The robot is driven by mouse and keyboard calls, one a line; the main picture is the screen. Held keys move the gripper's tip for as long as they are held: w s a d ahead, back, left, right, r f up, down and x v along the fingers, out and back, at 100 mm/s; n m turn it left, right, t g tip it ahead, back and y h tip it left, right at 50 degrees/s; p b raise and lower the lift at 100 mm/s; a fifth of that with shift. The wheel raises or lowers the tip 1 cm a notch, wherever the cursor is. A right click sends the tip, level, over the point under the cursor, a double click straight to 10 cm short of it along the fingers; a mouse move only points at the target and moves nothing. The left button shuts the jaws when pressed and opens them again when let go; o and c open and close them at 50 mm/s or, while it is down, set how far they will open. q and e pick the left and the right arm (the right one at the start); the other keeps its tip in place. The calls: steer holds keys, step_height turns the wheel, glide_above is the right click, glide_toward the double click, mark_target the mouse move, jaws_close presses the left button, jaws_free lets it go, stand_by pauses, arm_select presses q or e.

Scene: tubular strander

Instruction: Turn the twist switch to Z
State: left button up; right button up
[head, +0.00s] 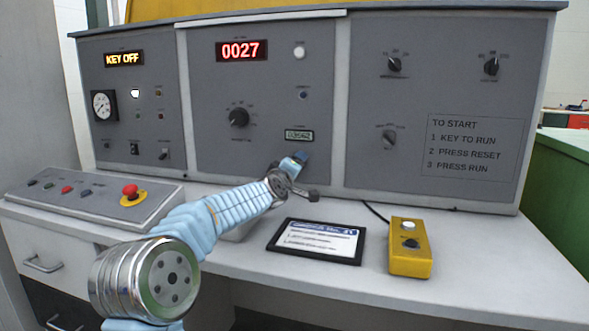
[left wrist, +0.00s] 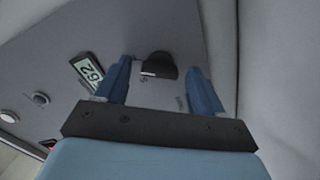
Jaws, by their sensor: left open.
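My left gripper (head: 297,160) is at the middle panel, just below the small counter display (head: 299,135). In the left wrist view its blue fingers (left wrist: 159,64) are open, one on each side of a black knob (left wrist: 157,67), with a gap to each. The knob looks like the twist switch, with a pale line along its edge. My right gripper is not in view.
The counter display also shows in the left wrist view (left wrist: 88,72). Other knobs sit on the right panel (head: 390,138) and left of my gripper (head: 239,117). A yellow button box (head: 410,262) and a framed card (head: 316,256) lie on the desk. A red stop button (head: 130,190) is at left.

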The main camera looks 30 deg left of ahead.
arm_select(q)
steer(key=b+v, duration=0.2)
steer(key=v, duration=1)
steer(key=shift+s, duration=0.3)
steer(key=shift+s+d, duration=0.15)
steer(key=shift+s, duration=0.5)
